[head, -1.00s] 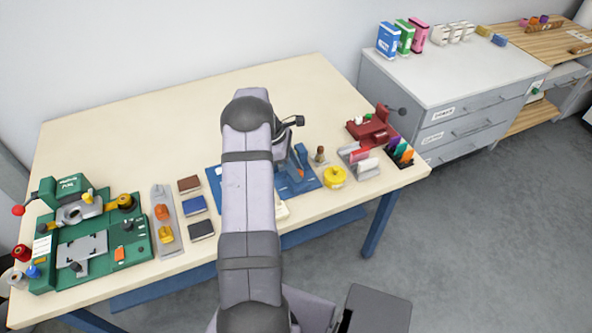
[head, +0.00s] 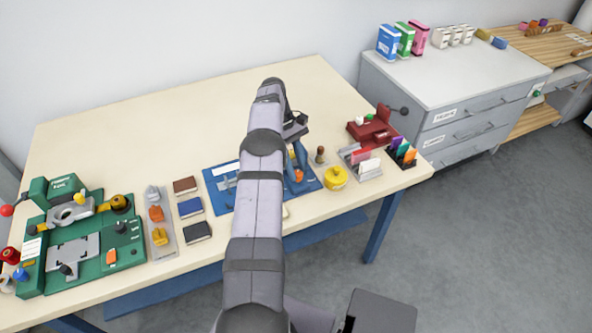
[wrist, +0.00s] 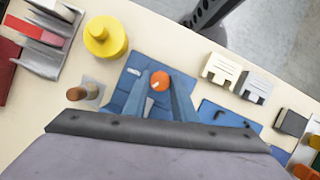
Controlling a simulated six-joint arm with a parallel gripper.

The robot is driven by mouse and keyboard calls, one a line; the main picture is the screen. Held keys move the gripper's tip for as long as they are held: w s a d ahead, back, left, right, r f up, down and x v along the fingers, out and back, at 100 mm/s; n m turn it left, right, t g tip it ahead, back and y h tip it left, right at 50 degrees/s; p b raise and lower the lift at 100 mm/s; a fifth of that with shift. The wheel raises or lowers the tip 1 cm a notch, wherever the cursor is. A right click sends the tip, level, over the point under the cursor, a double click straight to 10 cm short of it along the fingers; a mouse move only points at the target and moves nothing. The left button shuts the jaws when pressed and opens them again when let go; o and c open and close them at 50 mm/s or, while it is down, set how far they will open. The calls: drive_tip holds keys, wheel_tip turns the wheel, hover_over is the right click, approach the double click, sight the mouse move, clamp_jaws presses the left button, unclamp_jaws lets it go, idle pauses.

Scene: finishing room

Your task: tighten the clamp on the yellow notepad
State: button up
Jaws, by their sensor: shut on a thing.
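The fingers are closed on the knob. A small white mark shows on the knob. The clamp under the knob is mostly hidden by the fingers. I cannot make out a yellow notepad in either view; my arm covers part of the plate.
A round yellow object (head: 335,177) and a small brown-topped post (head: 320,155) stand close right of the plate. Beyond are a grey card holder (head: 360,162) and a red fixture (head: 374,131). Several small books (head: 191,207) and a green fixture (head: 98,257) lie left. The back tabletop is clear.

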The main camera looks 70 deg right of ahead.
sight(296, 171)
drive_tip(key=shift+m, duration=0.6)
drive_tip(key=o, duration=1)
drive_tip(key=shift+o, duration=0.2)
drive_tip(key=shift+r, duration=0.15)
drive_tip(key=shift+d+r+b, duration=0.1)
drive_tip(key=shift+r+b, duration=0.3)
drive_tip(key=shift+r, duration=0.1)
wheel_tip(296, 171, up, 9)
drive_tip(key=p, duration=0.3)
drive_tip(key=shift+p, duration=0.3)
drive_tip(key=shift+f, duration=0.1)
